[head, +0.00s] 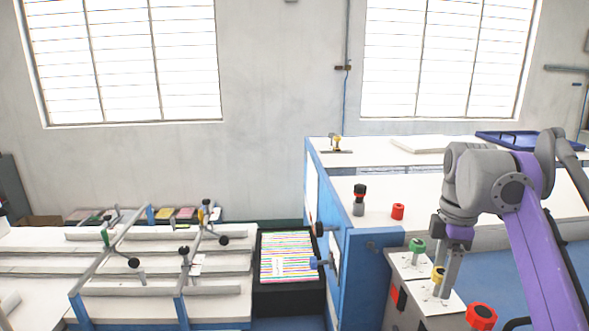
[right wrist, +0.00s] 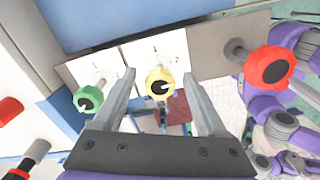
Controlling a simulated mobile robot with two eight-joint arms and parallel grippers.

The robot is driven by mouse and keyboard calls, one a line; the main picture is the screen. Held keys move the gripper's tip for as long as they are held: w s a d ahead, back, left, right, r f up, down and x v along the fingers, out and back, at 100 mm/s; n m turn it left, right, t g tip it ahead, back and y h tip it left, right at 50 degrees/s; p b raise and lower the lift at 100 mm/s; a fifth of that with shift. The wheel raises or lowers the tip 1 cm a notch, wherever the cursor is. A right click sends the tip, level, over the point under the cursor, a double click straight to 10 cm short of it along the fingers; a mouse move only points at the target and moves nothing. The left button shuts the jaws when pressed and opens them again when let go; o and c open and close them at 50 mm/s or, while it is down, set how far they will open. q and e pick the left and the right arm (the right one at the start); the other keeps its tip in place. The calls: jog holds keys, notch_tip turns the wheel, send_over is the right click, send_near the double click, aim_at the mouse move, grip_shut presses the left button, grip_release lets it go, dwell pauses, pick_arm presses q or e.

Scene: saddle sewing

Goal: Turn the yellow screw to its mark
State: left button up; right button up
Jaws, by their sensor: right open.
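The yellow screw (right wrist: 160,82) is a round knob on a white plate (right wrist: 147,52) with small printed numbers 1 and 2. It also shows in the head view (head: 438,274), partly behind the gripper. My right gripper (right wrist: 158,85) is open, with one finger on each side of the yellow screw in the right wrist view. I cannot tell whether the fingers touch it. In the head view my right gripper (head: 446,290) points down at the yellow screw. My left gripper is not in view.
A green knob (right wrist: 88,98) and a red knob (right wrist: 268,66) flank the yellow one on neighbouring plates. A red knob (head: 397,211) and a black-and-red knob (head: 359,200) stand on the white bench. A black tray (head: 262,306) with striped sheets lies left of the blue frame (head: 362,275).

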notch_tip(320, 180, up, 3)
jog(key=shift+r+p, duration=0.15)
jog(key=shift+p, duration=0.75)
jog(key=shift+w+r, duration=0.15)
jog(key=shift+r, duration=0.05)
jog(key=shift+w+r, duration=0.15)
jog(key=shift+r, duration=0.35)
jog(key=shift+s+r, duration=0.2)
jog(key=shift+s, duration=0.3)
jog(key=shift+w, duration=0.25)
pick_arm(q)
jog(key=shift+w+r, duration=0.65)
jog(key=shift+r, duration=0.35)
pick_arm(e)
jog(key=shift+m, duration=1.6)
jog(key=shift+f, duration=0.1)
